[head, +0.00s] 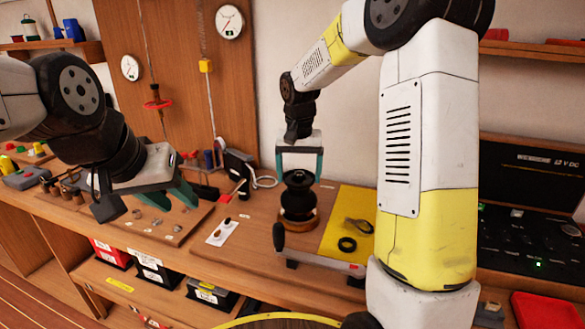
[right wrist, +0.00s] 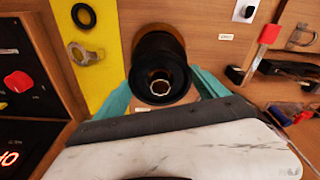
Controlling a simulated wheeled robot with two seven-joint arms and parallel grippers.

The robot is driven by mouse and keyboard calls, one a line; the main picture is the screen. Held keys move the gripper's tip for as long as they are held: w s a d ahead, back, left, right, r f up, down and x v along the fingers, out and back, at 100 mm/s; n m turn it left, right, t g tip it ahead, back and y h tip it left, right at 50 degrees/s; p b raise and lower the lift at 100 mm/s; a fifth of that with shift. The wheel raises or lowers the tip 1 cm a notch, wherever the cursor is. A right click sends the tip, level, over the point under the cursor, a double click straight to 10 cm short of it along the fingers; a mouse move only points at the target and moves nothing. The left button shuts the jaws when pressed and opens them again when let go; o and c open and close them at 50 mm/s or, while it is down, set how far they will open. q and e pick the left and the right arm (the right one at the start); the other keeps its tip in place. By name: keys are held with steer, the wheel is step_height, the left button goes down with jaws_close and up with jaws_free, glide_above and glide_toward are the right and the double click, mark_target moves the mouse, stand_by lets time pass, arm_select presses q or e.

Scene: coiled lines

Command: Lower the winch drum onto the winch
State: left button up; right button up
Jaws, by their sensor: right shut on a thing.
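The black, spool-shaped winch drum (head: 298,193) is upright between the two teal fingers of my right gripper (head: 299,178), which is shut on it. Directly below it is a round brown base (head: 298,222) on the bench, which looks like the winch. I cannot tell whether the drum touches it. In the right wrist view the drum (right wrist: 158,78) shows a brass-coloured socket in its top, and the brown base (right wrist: 160,38) shows partly behind it. My left gripper (head: 150,206) is empty, its fingers apart, above the left part of the bench.
A yellow mat (head: 348,220) with a black ring (head: 347,244) and a metal piece lies right of the drum. A white card (head: 221,231) lies to the left. A black device with a cable (head: 240,165) stands behind. A dark control panel (head: 530,240) is at right.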

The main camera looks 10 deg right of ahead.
steer(key=shift+f, duration=0.55)
steer(key=shift+f, duration=0.75)
steer(key=shift+o, duration=0.2)
steer(key=shift+f, duration=0.2)
steer(key=o, duration=1.6)
steer(key=shift+o, duration=0.2)
steer(key=shift+r, duration=2.5)
